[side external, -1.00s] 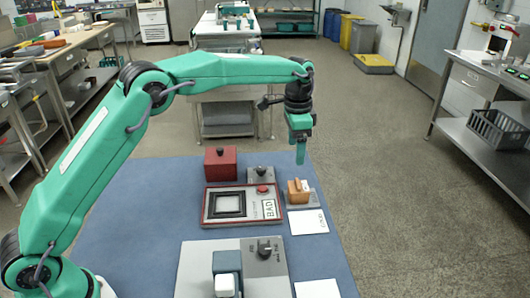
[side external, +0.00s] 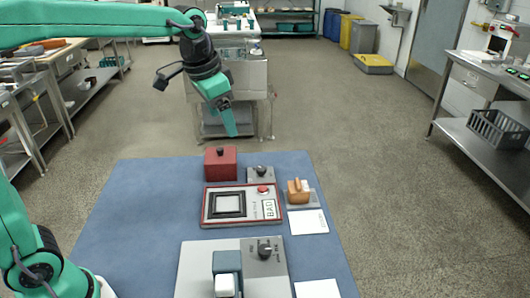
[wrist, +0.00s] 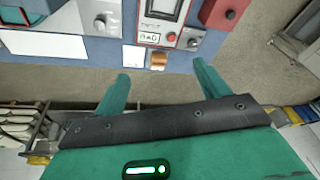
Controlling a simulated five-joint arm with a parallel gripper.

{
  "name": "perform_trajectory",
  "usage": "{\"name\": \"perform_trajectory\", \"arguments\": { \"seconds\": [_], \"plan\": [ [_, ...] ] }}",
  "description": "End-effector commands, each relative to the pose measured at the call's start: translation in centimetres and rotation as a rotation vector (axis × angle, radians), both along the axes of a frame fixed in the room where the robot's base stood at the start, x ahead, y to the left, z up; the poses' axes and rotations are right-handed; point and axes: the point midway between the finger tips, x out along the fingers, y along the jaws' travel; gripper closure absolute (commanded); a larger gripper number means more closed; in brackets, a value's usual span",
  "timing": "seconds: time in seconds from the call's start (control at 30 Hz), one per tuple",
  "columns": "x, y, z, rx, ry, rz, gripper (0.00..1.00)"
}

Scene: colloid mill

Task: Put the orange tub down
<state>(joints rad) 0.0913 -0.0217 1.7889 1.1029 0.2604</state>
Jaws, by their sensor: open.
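The orange tub (side external: 298,190) stands on a small grey plate (side external: 311,199) at the right side of the blue mat. It also shows as a small orange shape in the wrist view (wrist: 158,60). My gripper (side external: 230,131) is raised above and behind the mat's far edge, apart from the tub. In the wrist view its two green fingers (wrist: 160,82) are spread wide with nothing between them.
On the blue mat (side external: 130,215) are a red box (side external: 220,163), a framed panel marked BAD with a red button (side external: 262,190), a grey knob block (side external: 260,174), a white card (side external: 309,222) and a grey machine (side external: 265,262). The mat's left side is clear.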

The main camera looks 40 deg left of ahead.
Motion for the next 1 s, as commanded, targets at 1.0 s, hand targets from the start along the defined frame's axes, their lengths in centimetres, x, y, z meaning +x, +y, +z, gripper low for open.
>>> {"name": "perform_trajectory", "arguments": {
  "seconds": [1.0],
  "plan": [
    [-18.7, 3.8, -4.8, -0.105, -0.213, 0.328, 0.26]
  ]
}}
